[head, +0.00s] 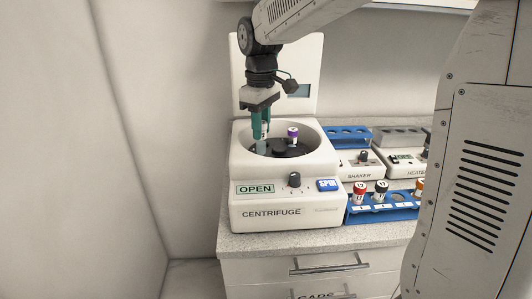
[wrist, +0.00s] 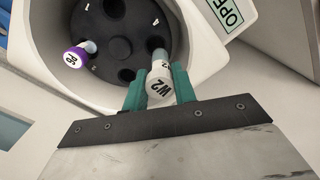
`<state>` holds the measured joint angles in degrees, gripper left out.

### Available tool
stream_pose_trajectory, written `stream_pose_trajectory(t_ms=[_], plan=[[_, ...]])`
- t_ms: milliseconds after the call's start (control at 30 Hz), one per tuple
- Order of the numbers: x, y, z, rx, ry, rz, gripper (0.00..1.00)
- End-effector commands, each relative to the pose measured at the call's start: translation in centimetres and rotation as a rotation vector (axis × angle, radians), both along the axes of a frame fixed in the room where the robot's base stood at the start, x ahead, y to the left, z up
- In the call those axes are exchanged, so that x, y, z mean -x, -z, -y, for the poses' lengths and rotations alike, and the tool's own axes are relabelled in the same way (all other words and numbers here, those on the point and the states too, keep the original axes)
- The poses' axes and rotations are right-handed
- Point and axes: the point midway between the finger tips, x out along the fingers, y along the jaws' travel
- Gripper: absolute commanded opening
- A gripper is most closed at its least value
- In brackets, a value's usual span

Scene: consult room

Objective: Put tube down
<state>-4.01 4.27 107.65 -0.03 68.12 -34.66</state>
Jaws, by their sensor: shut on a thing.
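My gripper (head: 260,131) points down into the open bowl of the centrifuge (head: 273,213). In the wrist view, its green fingers (wrist: 159,92) are shut on a white-capped tube (wrist: 160,82) marked "W2". The tube's lower end is at the rim of the dark rotor (wrist: 107,38); I cannot tell whether it is in a slot. A purple-capped tube (wrist: 76,57) stands in another rotor slot, and shows in the head view (head: 293,133). Some rotor holes are empty. The centrifuge lid is up, and its sign (head: 255,189) reads "OPEN".
A blue rack (head: 382,213) with red-, black- and orange-capped tubes stands right of the centrifuge. Behind it are a shaker (head: 360,167), a heater (head: 398,169), another blue rack (head: 347,135) and a grey rack (head: 400,137). A wall is close on the left.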

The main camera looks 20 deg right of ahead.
Motion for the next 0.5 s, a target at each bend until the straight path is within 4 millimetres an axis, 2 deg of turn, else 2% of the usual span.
stream_pose_trajectory(t_ms=[133, 267, 500], plan=[[0.0, 2.0, 0.8, 0.0, 0.011, -0.001, 0.0], [0.0, 2.8, 0.8, 0.0, 0.012, 0.0, 0.0], [0.0, 5.9, 0.6, 0.0, 0.01, -0.001, 0.0]])
